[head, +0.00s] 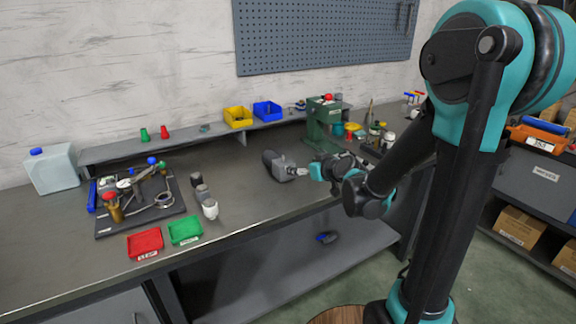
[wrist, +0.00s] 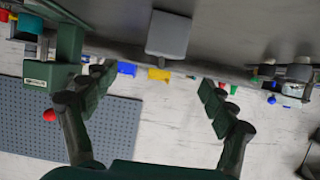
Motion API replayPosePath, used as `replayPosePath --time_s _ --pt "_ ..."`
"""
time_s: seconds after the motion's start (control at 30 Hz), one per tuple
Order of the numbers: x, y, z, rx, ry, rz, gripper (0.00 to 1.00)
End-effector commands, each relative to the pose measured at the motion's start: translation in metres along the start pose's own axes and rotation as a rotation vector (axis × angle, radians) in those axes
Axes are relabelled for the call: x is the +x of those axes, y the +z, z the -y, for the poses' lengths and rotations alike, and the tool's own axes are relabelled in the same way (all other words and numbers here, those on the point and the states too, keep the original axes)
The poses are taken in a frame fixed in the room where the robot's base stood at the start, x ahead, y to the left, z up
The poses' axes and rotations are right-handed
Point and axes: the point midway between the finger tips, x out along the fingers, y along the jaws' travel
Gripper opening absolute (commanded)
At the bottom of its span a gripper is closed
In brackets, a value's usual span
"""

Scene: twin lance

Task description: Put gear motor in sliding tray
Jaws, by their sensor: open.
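A dark grey block with a rounded body, which looks like the gear motor (head: 277,164), lies on the bench near its middle. In the wrist view, a grey boxy body, seemingly the gear motor (wrist: 168,36), sits beyond the fingertips, roughly centred between them. My gripper (head: 312,170) is just right of it in the head view; it is open and empty in the wrist view (wrist: 156,82). I cannot tell for sure which thing is the sliding tray. A dark flat tray (head: 118,231) with tools and parts lies on the left of the bench.
A red bin (head: 145,243) and a green bin (head: 185,231) stand at the front edge. Small grey and white containers (head: 209,209) stand beside the dark tray. Yellow (head: 237,116) and blue (head: 267,111) bins sit on the rear shelf. A green machine (head: 320,125) stands behind my gripper.

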Motion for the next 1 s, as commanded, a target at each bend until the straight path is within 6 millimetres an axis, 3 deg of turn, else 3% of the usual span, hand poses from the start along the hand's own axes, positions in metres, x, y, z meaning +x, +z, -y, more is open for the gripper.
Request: replayPosePath --time_s 0.6,1.0 --pt "0.092 0.001 0.001 0.001 0.0 0.002 0.84" --pt "0.123 0.0 0.003 0.001 -0.002 0.003 0.84"
